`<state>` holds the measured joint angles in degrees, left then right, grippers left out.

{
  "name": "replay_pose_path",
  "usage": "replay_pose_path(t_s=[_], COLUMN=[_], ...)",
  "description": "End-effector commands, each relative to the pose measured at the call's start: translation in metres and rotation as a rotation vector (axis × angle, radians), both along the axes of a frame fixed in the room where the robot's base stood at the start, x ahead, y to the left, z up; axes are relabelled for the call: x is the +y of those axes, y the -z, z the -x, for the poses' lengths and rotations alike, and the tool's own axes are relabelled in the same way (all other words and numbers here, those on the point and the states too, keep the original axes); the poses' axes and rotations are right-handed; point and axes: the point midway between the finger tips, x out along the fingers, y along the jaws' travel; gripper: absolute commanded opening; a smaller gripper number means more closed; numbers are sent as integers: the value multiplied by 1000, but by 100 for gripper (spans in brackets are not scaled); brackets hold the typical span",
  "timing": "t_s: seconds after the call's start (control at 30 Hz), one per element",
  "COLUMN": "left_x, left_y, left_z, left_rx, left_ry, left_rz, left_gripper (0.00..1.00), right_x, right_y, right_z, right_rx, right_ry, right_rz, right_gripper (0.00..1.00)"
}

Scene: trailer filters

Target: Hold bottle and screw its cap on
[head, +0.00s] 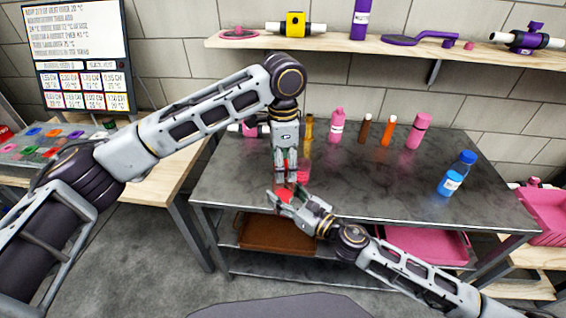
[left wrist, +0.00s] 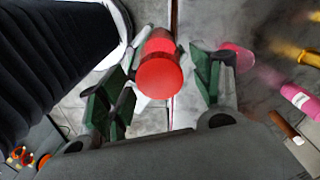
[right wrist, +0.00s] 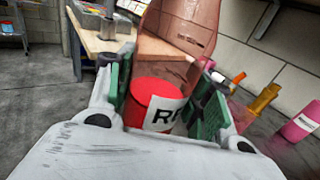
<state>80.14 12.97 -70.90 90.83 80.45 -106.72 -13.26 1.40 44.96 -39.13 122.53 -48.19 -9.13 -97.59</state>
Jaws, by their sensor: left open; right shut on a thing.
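My right gripper (head: 279,197) is shut on a red cylindrical bottle (right wrist: 152,103) with a white label starting with "R", held in front of the table's near edge. A salmon, see-through shape (right wrist: 182,25) rises above the red part in the right wrist view. My left gripper (head: 286,181) points down just above. It is open, and the red bottle's round end (left wrist: 160,78) shows between its fingers in the left wrist view; I cannot see contact. A translucent pink-red object (head: 304,172) stands on the table beside it. I cannot tell whether this is the cap.
Pink, brown and orange bottles stand along the back of the dark table (head: 370,180). A blue bottle (head: 451,182) stands at the right. Brown (head: 270,232) and pink (head: 430,246) trays lie on the lower shelf. The table's middle right is clear.

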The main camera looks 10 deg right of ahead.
Motion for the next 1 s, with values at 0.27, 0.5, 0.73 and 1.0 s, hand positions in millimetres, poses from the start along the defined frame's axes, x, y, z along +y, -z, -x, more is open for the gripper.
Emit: replay_pose_path(t_s=[0.27, 0.5, 0.73, 1.0], left_x=[0, -1, -1, 0], left_y=[-13, -43, -78, -107], left_z=[0, 0, -1, -1], left_rx=[-1, -1, -2, -1], left_ry=[-1, 1, 0, 0], left_rz=[1, 1, 1, -1], left_gripper=[65, 65, 65, 65], right_x=[0, 0, 0, 0], right_y=[-1, -1, -1, -1], right_z=[0, 0, 0, 0], right_rx=[-1, -1, -1, -2], right_ry=[0, 0, 0, 0], right_rz=[-1, -1, -1, -1], right_gripper=[0, 0, 0, 0])
